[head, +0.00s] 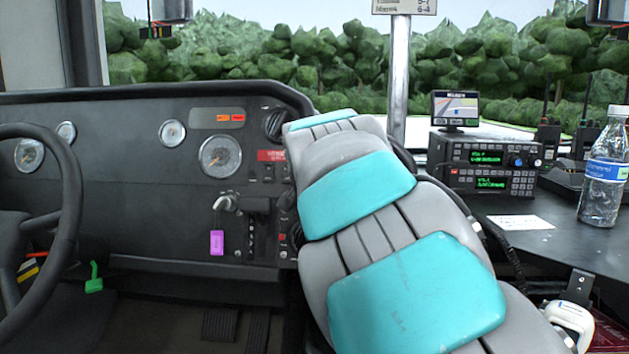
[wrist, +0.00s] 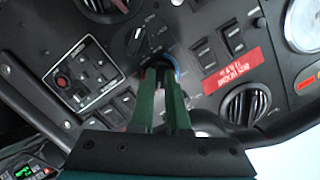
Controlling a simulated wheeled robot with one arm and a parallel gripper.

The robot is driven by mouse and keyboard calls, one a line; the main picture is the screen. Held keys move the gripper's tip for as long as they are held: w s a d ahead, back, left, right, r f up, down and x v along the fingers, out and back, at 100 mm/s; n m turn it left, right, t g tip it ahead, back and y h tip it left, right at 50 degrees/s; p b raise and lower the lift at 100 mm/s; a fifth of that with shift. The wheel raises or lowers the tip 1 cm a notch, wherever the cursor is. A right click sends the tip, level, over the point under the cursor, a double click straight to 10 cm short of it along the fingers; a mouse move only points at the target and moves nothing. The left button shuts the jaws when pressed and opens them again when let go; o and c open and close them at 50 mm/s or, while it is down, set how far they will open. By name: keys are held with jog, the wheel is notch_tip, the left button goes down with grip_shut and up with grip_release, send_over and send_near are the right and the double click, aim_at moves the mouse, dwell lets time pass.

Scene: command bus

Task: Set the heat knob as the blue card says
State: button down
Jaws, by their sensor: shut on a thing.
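In the wrist view my gripper (wrist: 162,72), with green fingers, is shut on a dark knob with a blue ring (wrist: 168,60) on the black dashboard. The fingers hide most of this knob and its pointer, so its setting cannot be read. A second dark knob (wrist: 141,40) with dial marks sits just up and left of it, apart from the fingers. In the head view my arm covers that part of the dash and hides my gripper. I cannot make out a blue card. A white sign (head: 404,6) at the top is cut off.
Rocker switches (wrist: 218,45), a red label (wrist: 231,69) and round vents (wrist: 246,103) surround the held knob. In the head view the steering wheel (head: 70,210) is left. Radios (head: 487,150), a white paper (head: 521,222) and a water bottle (head: 604,175) are right.

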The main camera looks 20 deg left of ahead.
jog(key=m+p, duration=0.1)
jog(key=m, duration=0.2)
jog(key=shift+m, duration=0.3)
jog(key=m+y+p, duration=0.1)
jog(key=m+p, duration=0.1)
jog(key=m, duration=0.2)
jog(key=shift+r+t, duration=0.1)
jog(key=shift+t, duration=0.3)
jog(key=shift+f+m+t+p, duration=0.2)
jog(key=shift+m+t+p, duration=0.1)
jog(key=shift+m+p, duration=1.85)
jog(key=shift+m, duration=0.45)
jog(key=c, duration=0.9)
grip_release()
jog(key=shift+s+d+b, duration=0.1)
jog(key=shift+d+b, duration=0.05)
jog(key=shift+b, duration=0.15)
